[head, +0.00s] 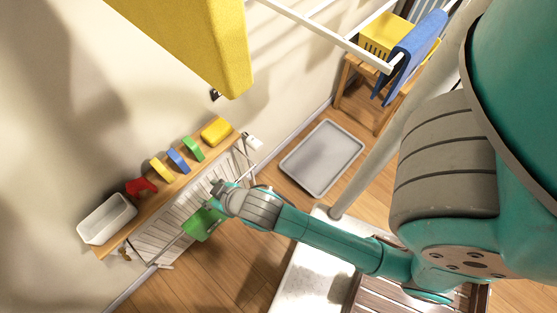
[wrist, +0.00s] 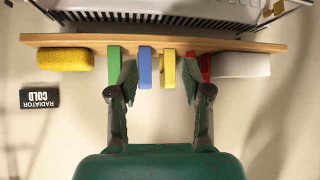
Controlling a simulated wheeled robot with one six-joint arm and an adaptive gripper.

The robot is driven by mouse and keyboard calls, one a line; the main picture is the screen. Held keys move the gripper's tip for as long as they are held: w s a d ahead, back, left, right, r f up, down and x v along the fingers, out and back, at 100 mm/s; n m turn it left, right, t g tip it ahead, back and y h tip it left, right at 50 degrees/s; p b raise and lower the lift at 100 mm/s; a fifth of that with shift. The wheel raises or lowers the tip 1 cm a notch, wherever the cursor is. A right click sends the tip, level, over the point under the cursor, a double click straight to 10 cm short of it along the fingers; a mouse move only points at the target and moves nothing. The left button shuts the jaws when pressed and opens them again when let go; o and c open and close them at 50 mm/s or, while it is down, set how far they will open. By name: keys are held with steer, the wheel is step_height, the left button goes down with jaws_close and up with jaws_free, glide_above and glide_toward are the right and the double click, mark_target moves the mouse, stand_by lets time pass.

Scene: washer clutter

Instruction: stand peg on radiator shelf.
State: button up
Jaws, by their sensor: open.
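The radiator shelf (head: 167,191) is a narrow wooden board along the wall above the white radiator (head: 160,234). A red item (head: 140,187), which looks like the peg, is on the shelf beside the white bin; whether it stands or lies is unclear. In the wrist view the red item (wrist: 205,66) is partly hidden behind one finger. My gripper (head: 217,189) is in front of the shelf, open and empty. In the wrist view my gripper (wrist: 160,72) has its fingertips near the shelf, with a blue block (wrist: 145,67) and a yellow block (wrist: 167,68) showing between them.
A green block (wrist: 113,66) and a yellow sponge (wrist: 65,60) share the shelf with the white bin (head: 106,218). A green item (head: 203,224) hangs below my gripper. A grey tray (head: 322,157) lies on the floor. A yellow object (head: 205,40) hangs overhead near a white rack.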

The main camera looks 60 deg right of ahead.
steer(key=s+r+t, duration=0.2)
steer(key=s+r, duration=0.2)
steer(key=s, duration=0.8)
steer(key=s+r+n+t, duration=0.1)
steer(key=s+r+t, duration=0.2)
steer(key=s, duration=0.9)
step_height(320, 180, up, 3)
steer(key=shift+s+d+f+y, duration=0.2)
steer(key=shift+s+y, duration=0.2)
